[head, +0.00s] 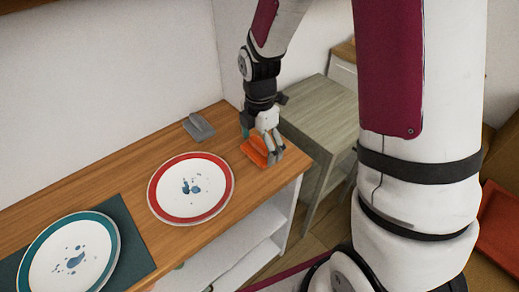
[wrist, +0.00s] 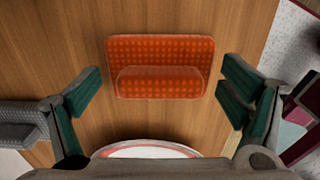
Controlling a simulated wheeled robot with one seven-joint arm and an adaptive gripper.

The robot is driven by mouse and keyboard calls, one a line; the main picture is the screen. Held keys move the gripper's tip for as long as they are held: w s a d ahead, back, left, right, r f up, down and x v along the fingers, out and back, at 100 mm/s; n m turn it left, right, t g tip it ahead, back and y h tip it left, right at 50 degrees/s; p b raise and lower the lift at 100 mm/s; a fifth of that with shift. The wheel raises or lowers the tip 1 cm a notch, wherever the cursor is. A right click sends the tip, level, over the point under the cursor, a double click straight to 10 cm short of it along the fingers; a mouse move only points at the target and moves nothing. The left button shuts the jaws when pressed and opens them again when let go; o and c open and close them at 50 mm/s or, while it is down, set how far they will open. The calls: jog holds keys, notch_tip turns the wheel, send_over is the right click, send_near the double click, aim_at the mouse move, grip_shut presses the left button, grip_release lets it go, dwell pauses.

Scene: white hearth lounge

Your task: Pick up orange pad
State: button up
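The orange pad (head: 256,150) lies on the wooden top of a shelf unit, near its right end. In the wrist view the orange pad (wrist: 160,50) is a flat dotted rectangle with a raised ridge along its near side. My gripper (head: 270,144) is directly over the pad in the head view. In the wrist view my gripper (wrist: 160,90) is wide open, with one green-padded finger on each side of the pad and a gap on both sides. Nothing is held. Whether the fingertips reach the wooden surface cannot be told.
A red-rimmed plate (head: 191,188) with blue stains lies left of the pad. A grey pad (head: 198,127) lies behind it. A teal-rimmed plate (head: 68,256) sits on a dark mat (head: 134,243) further left. A grey-green side table (head: 318,112) stands to the right.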

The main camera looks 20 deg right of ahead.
aim_at(260, 141)
jog(key=c, duration=0.6)
jog(key=shift+s, duration=0.1)
jog(key=shift+r, duration=0.1)
jog(key=shift+r+p, duration=0.5)
jog(key=shift+p, duration=0.1)
jog(key=c, duration=0.9)
jog(key=shift+r+p, duration=0.3)
jog(key=shift+r, duration=0.05)
jog(key=shift+c, duration=0.7)
jog(key=shift+r+p, duration=0.8)
jog(key=shift+r, duration=0.1)
jog(key=s+p, duration=0.2)
jog(key=s, duration=0.3)
jog(key=s+a+r+p, duration=0.1)
jog(key=s+p, duration=0.1)
jog(key=s, duration=0.3)
jog(key=s+a+p, duration=0.1)
jog(key=s, duration=0.4)
jog(key=shift+s+a+r+p, duration=0.15)
jog(key=shift+s+r+p, duration=0.05)
jog(key=shift+s+p, duration=0.2)
jog(key=shift+w, duration=0.1)
